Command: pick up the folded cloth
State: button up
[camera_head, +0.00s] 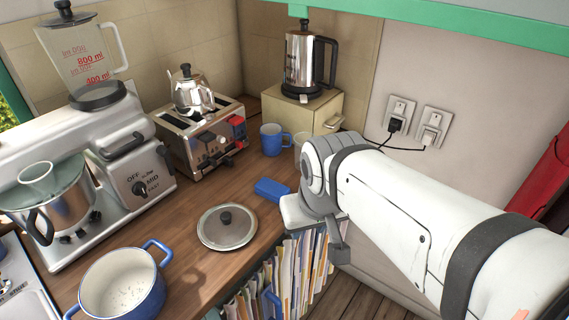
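A small blue rectangular thing (271,190) lies on the wooden counter near its front edge. It may be the folded cloth, but its texture is too small to tell; no other cloth shows. My gripper (312,222) is at the end of the white arm, just right of the blue thing, over the counter's edge and above the row of files. Its fingers are mostly hidden by the arm's end, so I cannot see whether they are apart or whether they hold anything.
A lid (227,228) and a blue pot (122,284) lie left of the blue thing. Behind it are a blue mug (271,139), a toaster (200,135) and a drawer box (303,110) under a kettle (304,62). Upright files (290,275) stand below the edge.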

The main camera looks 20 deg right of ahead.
aim_at(269, 190)
jog(key=u, duration=2.35)
jog(key=k, duration=1)
jog(key=z, duration=1.8)
jog(key=i, duration=1)
jog(key=z, duration=0.05)
